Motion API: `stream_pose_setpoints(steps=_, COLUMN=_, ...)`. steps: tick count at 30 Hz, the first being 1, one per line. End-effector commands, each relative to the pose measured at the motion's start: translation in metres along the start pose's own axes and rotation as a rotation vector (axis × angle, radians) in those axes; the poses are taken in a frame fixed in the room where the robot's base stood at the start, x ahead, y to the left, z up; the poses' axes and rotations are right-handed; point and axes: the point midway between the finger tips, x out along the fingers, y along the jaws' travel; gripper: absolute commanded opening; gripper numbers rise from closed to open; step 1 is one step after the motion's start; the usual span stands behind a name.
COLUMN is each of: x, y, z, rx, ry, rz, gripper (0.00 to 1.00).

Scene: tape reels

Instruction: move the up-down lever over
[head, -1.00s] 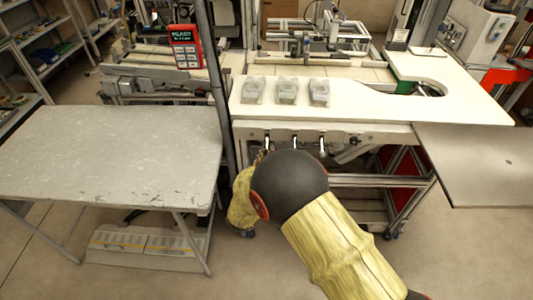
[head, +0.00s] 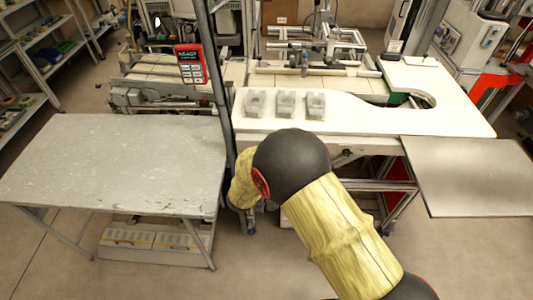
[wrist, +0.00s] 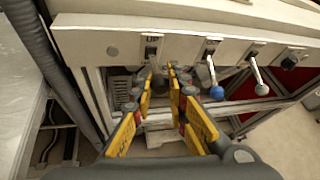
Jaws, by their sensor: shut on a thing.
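The front rail (wrist: 120,42) carries a row of levers in the wrist view. The leftmost lever (wrist: 153,60) hangs below its small plate, between the tips of my gripper (wrist: 159,74). My gripper is shut on this lever; the fingers hide its lower end. To its right, a lever with a blue knob (wrist: 216,92) and one with a pale knob (wrist: 261,89) hang down, both apart from my fingers. In the head view my arm hides the gripper and the levers.
A black knob (wrist: 289,61) sits at the right of the rail. A dark post (wrist: 62,60) stands close on the left. The white worktop (head: 370,118) holds three clear holders (head: 286,104). A grey table (head: 110,160) stands left, a metal plate (head: 470,175) right.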

Motion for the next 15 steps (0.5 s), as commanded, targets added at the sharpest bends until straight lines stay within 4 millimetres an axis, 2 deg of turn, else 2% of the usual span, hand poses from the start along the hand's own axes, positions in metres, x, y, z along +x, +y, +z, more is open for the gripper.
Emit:
stream_pose_setpoints(steps=1, x=-0.0034, y=-0.0022, z=0.0101, rx=-0.005, ry=0.025, rz=0.002, gripper=0.0)
stream_pose_setpoints(steps=15, x=-0.0045, y=-0.0033, z=0.0195, rx=-0.052, ry=0.208, rz=0.024, gripper=0.0)
